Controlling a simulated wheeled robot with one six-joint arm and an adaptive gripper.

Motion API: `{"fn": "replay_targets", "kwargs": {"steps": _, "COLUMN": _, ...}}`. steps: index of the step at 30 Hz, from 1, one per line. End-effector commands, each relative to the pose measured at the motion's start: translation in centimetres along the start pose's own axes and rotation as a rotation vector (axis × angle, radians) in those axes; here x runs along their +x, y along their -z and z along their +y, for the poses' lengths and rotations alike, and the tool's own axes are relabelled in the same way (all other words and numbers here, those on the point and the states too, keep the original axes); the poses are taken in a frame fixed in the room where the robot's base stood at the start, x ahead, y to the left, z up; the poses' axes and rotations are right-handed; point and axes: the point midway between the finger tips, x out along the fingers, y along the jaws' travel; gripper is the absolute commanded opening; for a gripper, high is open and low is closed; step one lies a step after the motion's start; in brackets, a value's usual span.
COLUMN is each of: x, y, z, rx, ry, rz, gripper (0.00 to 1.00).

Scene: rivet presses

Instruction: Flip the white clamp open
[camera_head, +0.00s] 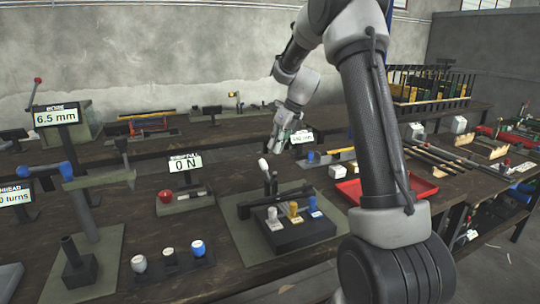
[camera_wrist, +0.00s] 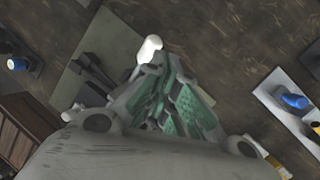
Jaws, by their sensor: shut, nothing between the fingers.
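The white clamp has a white knob (camera_head: 263,163) on a dark lever that stands nearly upright, leaning slightly left, over a dark base on a grey-green plate (camera_head: 244,234). In the wrist view the white knob (camera_wrist: 150,48) shows right at the tips of my gripper (camera_wrist: 160,68), with the dark clamp arm (camera_wrist: 93,72) to its left. My gripper (camera_head: 278,147) is shut and empty, just above and to the right of the knob in the head view. I cannot tell whether it touches the knob. The fingers hide part of the lever.
A black block with white (camera_head: 273,215), orange (camera_head: 293,210) and blue (camera_head: 314,205) pieces stands in front of the lever. A red tray (camera_head: 388,188) lies to the right. A "0 N" display (camera_head: 185,163) and a red knob (camera_head: 166,196) stand to the left.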

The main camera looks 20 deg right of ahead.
Motion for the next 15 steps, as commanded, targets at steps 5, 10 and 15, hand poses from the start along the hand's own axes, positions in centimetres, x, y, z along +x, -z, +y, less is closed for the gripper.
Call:
{"fn": "replay_targets", "kwargs": {"steps": 5, "x": -3.5, "y": -2.5, "z": -1.1, "rx": -0.002, "ry": 0.002, "rz": -0.004, "gripper": 0.00}}
{"fn": "replay_targets", "kwargs": {"steps": 10, "x": -5.9, "y": -4.0, "z": -1.8, "rx": -0.002, "ry": 0.001, "rz": -0.003, "gripper": 0.00}}
{"fn": "replay_targets", "kwargs": {"steps": 15, "x": -7.2, "y": -4.8, "z": -2.1, "rx": -0.001, "ry": 0.000, "rz": -0.002, "gripper": 0.00}}
